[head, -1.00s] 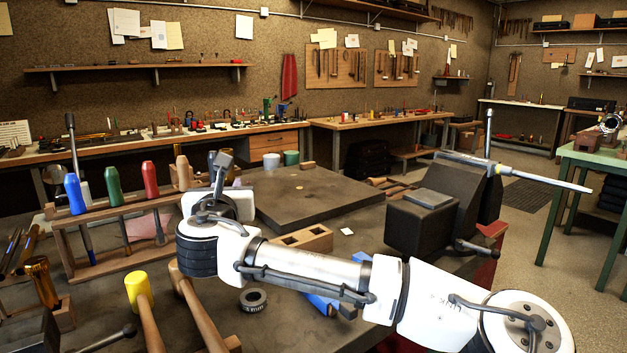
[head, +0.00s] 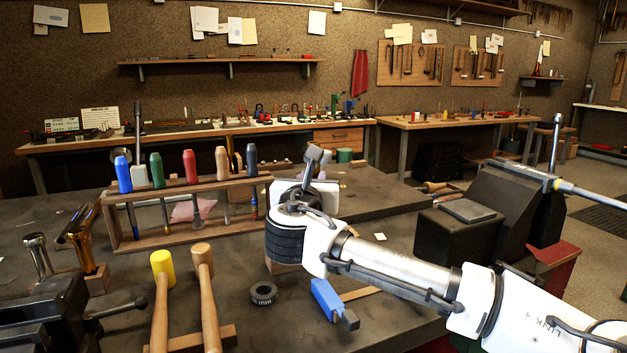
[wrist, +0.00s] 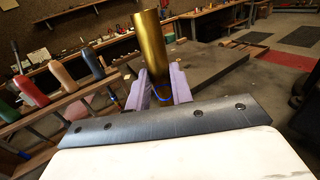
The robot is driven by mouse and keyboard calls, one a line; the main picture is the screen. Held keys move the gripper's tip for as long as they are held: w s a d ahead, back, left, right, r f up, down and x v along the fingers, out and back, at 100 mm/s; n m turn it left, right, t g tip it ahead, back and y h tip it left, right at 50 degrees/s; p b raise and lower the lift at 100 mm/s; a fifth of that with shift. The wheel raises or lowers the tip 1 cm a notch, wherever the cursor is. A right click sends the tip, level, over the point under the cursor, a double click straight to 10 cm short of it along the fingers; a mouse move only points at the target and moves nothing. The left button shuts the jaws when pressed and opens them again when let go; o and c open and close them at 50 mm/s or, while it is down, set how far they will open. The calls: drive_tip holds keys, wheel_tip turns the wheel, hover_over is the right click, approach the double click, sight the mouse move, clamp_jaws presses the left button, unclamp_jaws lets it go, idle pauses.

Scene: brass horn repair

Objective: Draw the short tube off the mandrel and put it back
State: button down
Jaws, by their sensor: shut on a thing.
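My gripper (wrist: 160,88) is shut on an upright gold-brass tube (wrist: 150,45), with a lilac finger on each side of its lower end. A thin blue band shows low on the tube, between the fingers. In the head view my wrist hides the fingers and tube. A slim steel rod (head: 592,194), which looks like the mandrel, juts out to the right from the dark vise (head: 470,225), its outer end cut off by the picture edge. No tube shows on the visible part of the rod.
A wooden rack (head: 188,237) of coloured-handled tools stands left of my wrist. A yellow-headed mallet (head: 163,266) and a wooden mallet (head: 203,262) lie in front. A dark ring (head: 263,293) and a blue block (head: 327,299) lie on the bench. Another vise (head: 45,310) is at lower left.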

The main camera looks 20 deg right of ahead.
drive_tip(key=shift+a, duration=0.1)
drive_tip(key=shift+s+f+b, duration=0.1)
drive_tip(key=shift+f+b, duration=1.95)
drive_tip(key=shift+f, duration=0.85)
drive_tip(key=shift+f+b, duration=1.65)
drive_tip(key=shift+f, duration=0.9)
drive_tip(key=c, duration=1.2)
unclamp_jaws()
drive_tip(key=shift+o, duration=0.2)
drive_tip(key=v, duration=1.3)
drive_tip(key=shift+s+a+f, duration=0.1)
drive_tip(key=shift+s+a, duration=0.1)
drive_tip(key=shift+s, duration=0.15)
